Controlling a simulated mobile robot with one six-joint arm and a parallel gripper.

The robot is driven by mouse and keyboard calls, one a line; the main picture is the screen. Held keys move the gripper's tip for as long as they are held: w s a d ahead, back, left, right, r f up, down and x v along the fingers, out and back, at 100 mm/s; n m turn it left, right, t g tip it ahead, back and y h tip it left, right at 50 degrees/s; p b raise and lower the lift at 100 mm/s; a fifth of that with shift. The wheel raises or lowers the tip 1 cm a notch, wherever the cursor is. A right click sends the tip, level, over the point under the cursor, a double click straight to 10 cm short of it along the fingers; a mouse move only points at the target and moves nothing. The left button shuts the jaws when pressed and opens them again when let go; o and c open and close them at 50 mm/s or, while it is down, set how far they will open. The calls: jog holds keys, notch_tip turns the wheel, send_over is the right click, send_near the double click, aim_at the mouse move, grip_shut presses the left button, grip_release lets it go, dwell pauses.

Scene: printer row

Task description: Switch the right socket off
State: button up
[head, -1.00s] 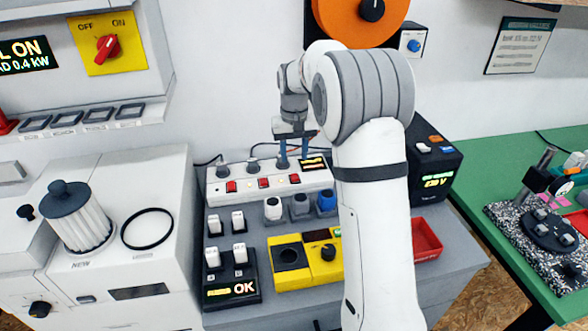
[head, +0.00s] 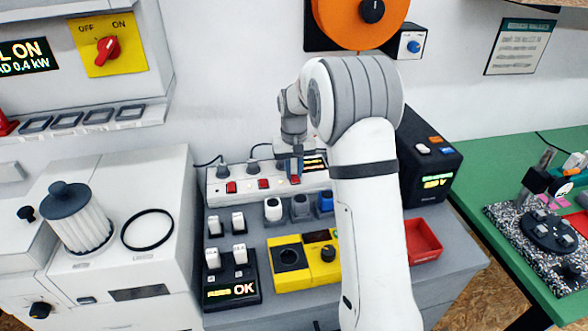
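The white power strip (head: 213,193) lies at the back of the grey bench, with a row of red rocker switches along its front. The right socket's red switch (head: 295,180) is at the right end of the row, partly behind my fingertips. Its on or off position is too small to tell. My gripper (head: 296,172) points down just above that switch, its fingers together with no gap visible and nothing held. Whether the tips touch the switch cannot be told. The left switch (head: 231,187) and middle switch (head: 263,184) show red. The area behind my gripper is hidden.
Dark plugs (head: 222,169) stand along the strip's back, with cables behind. White, grey and blue-topped items (head: 272,208) stand just in front. A black box (head: 433,170) stands right.

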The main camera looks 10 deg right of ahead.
grip_shut()
jog(key=shift+f+b, duration=0.1)
jog(key=shift+b, duration=0.3)
jog(key=shift+s+f+t+b, duration=0.15)
jog(key=shift+t+b, duration=0.25)
jog(key=shift+b, duration=0.25)
jog(key=t+b, duration=0.1)
jog(key=b, duration=0.1)
jog(key=t+b, duration=0.1)
jog(key=b, duration=0.2)
jog(key=shift+s, duration=0.3)
jog(key=shift+s+r+t+b, duration=0.2)
jog(key=shift+t+b, duration=0.4)
jog(key=shift+b, duration=0.4)
jog(key=shift+r, duration=0.1)
jog(key=shift+w, duration=0.1)
